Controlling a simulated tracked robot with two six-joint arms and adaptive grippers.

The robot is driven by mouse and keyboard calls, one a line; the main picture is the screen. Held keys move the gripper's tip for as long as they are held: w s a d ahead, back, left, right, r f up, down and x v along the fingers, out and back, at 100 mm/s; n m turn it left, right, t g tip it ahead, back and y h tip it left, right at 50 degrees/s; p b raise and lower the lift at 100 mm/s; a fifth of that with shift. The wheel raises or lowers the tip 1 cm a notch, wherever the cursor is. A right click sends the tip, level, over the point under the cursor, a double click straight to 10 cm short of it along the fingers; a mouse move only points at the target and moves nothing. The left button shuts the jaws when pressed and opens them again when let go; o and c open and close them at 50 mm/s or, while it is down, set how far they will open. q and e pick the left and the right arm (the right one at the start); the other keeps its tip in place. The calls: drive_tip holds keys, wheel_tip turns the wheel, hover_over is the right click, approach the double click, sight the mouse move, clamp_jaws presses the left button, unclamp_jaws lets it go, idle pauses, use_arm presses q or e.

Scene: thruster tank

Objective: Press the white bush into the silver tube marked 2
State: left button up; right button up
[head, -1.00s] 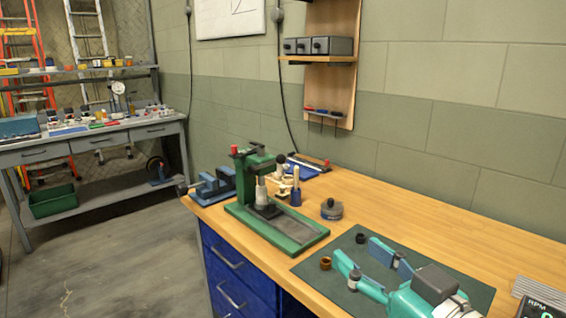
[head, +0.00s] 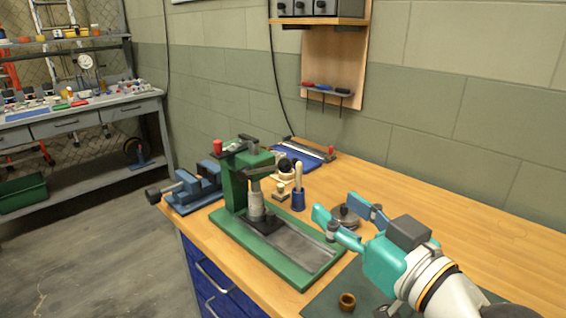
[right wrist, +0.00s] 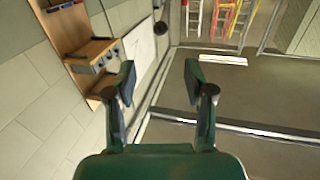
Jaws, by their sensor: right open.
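My right gripper (head: 336,207) is open and empty, above the bench to the right of the green arbor press (head: 236,190). Its two spread fingers also show in the right wrist view (right wrist: 160,82), with nothing between them. A silver cylinder (head: 256,203) stands upright in the press above a dark block. I cannot tell whether it is the tube or part of the press, and no mark 2 is readable. I cannot make out the white bush. A brown ring-shaped bush (head: 347,301) sits on the dark mat (head: 322,300). My left gripper is not in view.
A round grey lidded thing (head: 345,217) stands behind the right fingers. A blue holder (head: 298,200) with a pale stick stands beside the press. A blue vise (head: 194,188) is at the bench's left end. The bench's back right is clear.

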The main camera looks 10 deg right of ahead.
sight(290, 170)
drive_tip(key=x, duration=1.5)
drive_tip(key=shift+w+a, duration=0.2)
drive_tip(key=shift+w, duration=0.05)
clamp_jaws()
